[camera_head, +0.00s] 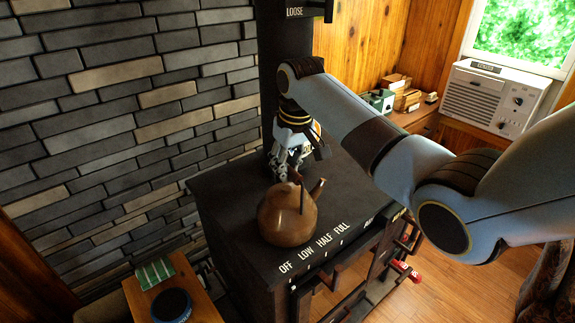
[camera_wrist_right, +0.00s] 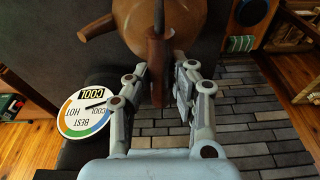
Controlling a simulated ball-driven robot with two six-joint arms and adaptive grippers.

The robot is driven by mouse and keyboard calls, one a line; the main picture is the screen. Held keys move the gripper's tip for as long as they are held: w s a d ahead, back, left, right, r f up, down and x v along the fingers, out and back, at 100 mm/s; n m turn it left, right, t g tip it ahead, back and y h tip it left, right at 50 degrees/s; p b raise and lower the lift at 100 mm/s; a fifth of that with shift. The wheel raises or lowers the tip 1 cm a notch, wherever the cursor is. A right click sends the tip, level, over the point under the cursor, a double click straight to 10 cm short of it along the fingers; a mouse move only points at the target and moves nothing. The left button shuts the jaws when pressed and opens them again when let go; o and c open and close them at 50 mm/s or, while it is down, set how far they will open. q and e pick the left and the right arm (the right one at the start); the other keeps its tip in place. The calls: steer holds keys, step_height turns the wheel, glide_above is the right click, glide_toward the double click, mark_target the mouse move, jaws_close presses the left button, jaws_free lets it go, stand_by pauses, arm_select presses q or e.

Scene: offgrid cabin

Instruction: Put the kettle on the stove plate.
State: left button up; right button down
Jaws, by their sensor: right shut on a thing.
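The copper-brown kettle (camera_head: 287,215) is at the front-left part of the dark stove's top (camera_head: 240,200), just behind the OFF, LOW, HALF and FULL marks. It looks upright, with its spout toward the right. Whether its base touches the plate is hard to tell. My right gripper (camera_head: 297,170) is behind and above the kettle. In the right wrist view the fingers (camera_wrist_right: 158,92) are closed on both sides of the kettle's brown handle (camera_wrist_right: 158,62), and the kettle body (camera_wrist_right: 165,22) shows beyond. My left gripper is out of view.
A dark stovepipe (camera_head: 284,60) rises behind the stove, beside the brick wall (camera_head: 110,110). A small wooden table (camera_head: 205,307) with a striped cloth (camera_head: 155,273) and a dark round item (camera_head: 171,305) stands at lower left. A round gauge (camera_wrist_right: 85,115) shows in the wrist view.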

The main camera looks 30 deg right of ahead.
steer(key=shift+w, duration=0.1)
steer(key=c, duration=1.1)
jaws_free()
steer(key=shift+o, duration=0.9)
steer(key=shift+s+f, duration=0.1)
steer(key=shift+s, duration=0.1)
steer(key=o, duration=0.4)
steer(key=shift+s+r, duration=0.2)
steer(key=shift+r, duration=1)
steer(key=shift+s+r, duration=0.2)
steer(key=shift+r, duration=0.95)
steer(key=shift+s+r, duration=0.2)
steer(key=shift+r, duration=1)
